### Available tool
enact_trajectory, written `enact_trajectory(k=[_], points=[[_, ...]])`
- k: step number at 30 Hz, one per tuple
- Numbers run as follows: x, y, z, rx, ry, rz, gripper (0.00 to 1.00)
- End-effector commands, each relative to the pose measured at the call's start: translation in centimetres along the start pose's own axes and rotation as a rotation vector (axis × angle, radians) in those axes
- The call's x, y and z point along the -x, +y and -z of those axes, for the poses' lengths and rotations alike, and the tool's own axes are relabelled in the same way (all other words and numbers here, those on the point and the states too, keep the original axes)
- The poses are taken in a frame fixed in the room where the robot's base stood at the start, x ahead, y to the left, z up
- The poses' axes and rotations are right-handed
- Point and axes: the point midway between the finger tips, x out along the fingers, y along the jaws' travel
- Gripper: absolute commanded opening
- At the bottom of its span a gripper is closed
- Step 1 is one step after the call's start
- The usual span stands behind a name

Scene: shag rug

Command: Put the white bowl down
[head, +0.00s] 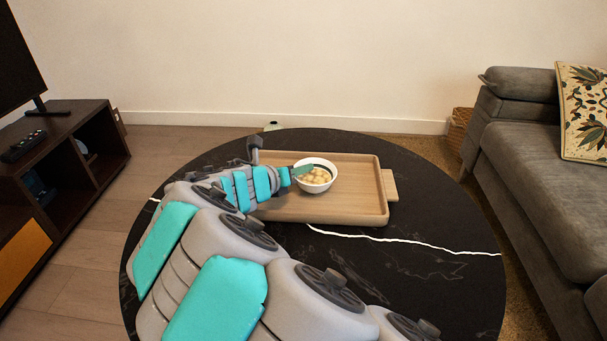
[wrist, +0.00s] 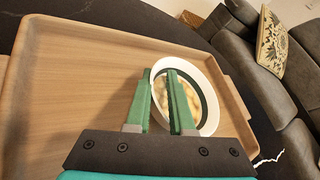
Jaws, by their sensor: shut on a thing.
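The white bowl (head: 327,186) holds several pale, round pieces and appears over the wooden tray (head: 362,212) in the head view. I cannot tell whether its base touches the tray. In the wrist view the bowl (wrist: 212,117) shows its white rim and dark inner band. My gripper (wrist: 161,74) is shut on the bowl's left rim, with one green finger outside and the other inside the bowl. In the head view my gripper (head: 303,170) reaches the bowl from the left. My arm hides the tray's left part.
The tray lies on a round black table (head: 420,280) with white veins. The tray is bare around the bowl. A grey sofa (head: 540,170) stands at the right, and a dark TV cabinet (head: 70,165) stands at the left.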

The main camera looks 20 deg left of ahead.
Motion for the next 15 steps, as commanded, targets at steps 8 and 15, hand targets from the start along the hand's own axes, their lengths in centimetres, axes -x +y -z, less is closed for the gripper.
enact_trajectory(k=[8, 15], points=[[-0.03, -0.02, 0.03, 0.002, 0.000, 0.001, 0.00], [-0.08, 0.05, 0.16, 0.001, 0.000, 0.000, 0.44]])
